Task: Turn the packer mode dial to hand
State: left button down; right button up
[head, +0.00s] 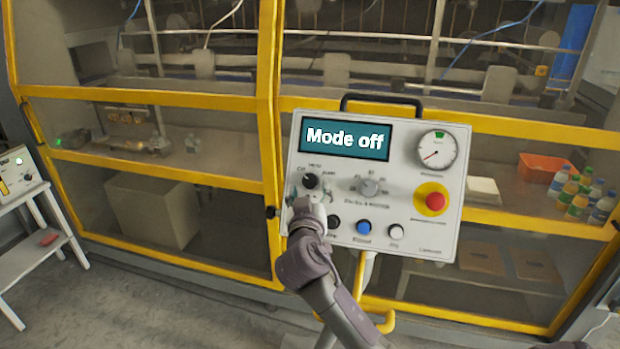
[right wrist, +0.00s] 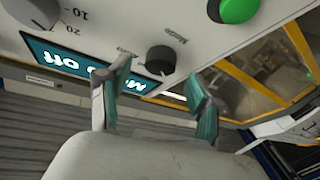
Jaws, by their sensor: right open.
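The control panel (head: 410,185) is a light grey box whose teal display (head: 345,140) reads "Mode off". The mode dial (head: 310,181) is a small black knob at the panel's left, below the display, with small labels around it. My right gripper (head: 307,203) is at the panel just below the dial and partly covers that area. In the right wrist view the black dial (right wrist: 160,60) shows between and just beyond the two open, teal-padded fingertips (right wrist: 158,72). I see no finger clearly touching it. The dial's exact pointer direction is too small to tell. My left gripper is out of view.
A grey selector knob (head: 370,187), a red stop button (head: 432,199) on yellow, a gauge (head: 437,150), and blue (head: 363,227) and white (head: 396,231) buttons share the panel. Yellow-framed guards (head: 150,98) stand behind.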

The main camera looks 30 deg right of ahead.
aim_at(310, 180)
jog(key=shift+x, duration=0.9)
jog(key=shift+w+d, duration=0.15)
jog(key=shift+w, duration=0.05)
jog(key=c, duration=1.1)
jog(key=shift+f+b, duration=0.3)
jog(key=shift+b, duration=0.15)
jog(key=shift+c, duration=0.2)
jog(key=m+g+h+b, duration=0.1)
jog(key=m+b, duration=0.2)
jog(key=b, duration=0.3)
jog(key=m+g+h+b, duration=0.2)
jog(key=m+b, duration=0.2)
jog(key=b, duration=0.2)
jog(key=a+m+g+h+b, duration=0.1)
jog(key=m+b, duration=0.3)
jog(key=b, duration=0.2)
jog(key=shift+w+f+g+b, duration=0.1)
jog(key=shift+w+g+b, duration=0.25)
jog(key=shift+w+g, duration=0.05)
jog(key=shift+r+m+g+h+b, duration=0.2)
jog(key=shift+m+g+b, duration=0.2)
jog(key=shift+m+b, duration=0.2)
jog(key=shift+r+m+g+h+b, duration=0.1)
jog(key=shift+m+g+h+b, duration=0.1)
jog(key=shift+m+g+b, duration=0.4)
